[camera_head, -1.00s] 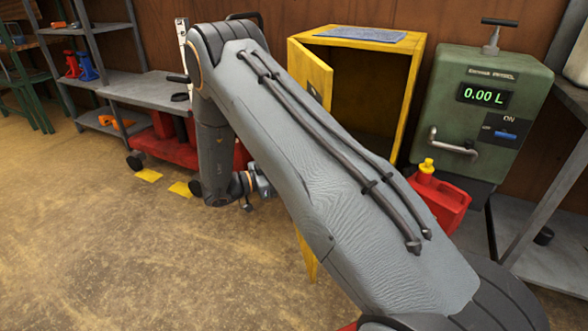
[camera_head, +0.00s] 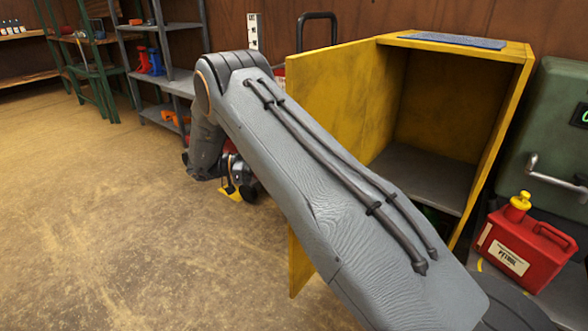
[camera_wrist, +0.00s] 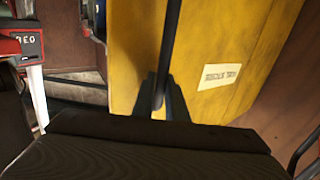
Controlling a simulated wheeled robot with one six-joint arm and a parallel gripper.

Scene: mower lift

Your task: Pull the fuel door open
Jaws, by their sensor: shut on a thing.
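The yellow fuel cabinet (camera_head: 518,110) stands against the wall, and its interior is exposed. Its yellow door (camera_head: 335,85) stands wide open to the left, with its inner face toward the head camera. My arm covers much of the door's lower part. In the wrist view, the door's outer face (camera_wrist: 215,50) bears a pale label that is hard to read. A dark bar handle (camera_wrist: 170,45) runs along the door there. My gripper (camera_wrist: 160,100) is shut on this handle. In the head view my gripper's fingers cannot be made out behind my arm.
Grey shelving (camera_head: 180,60) stands at the back left. The brown floor (camera_head: 100,230) at left is clear.

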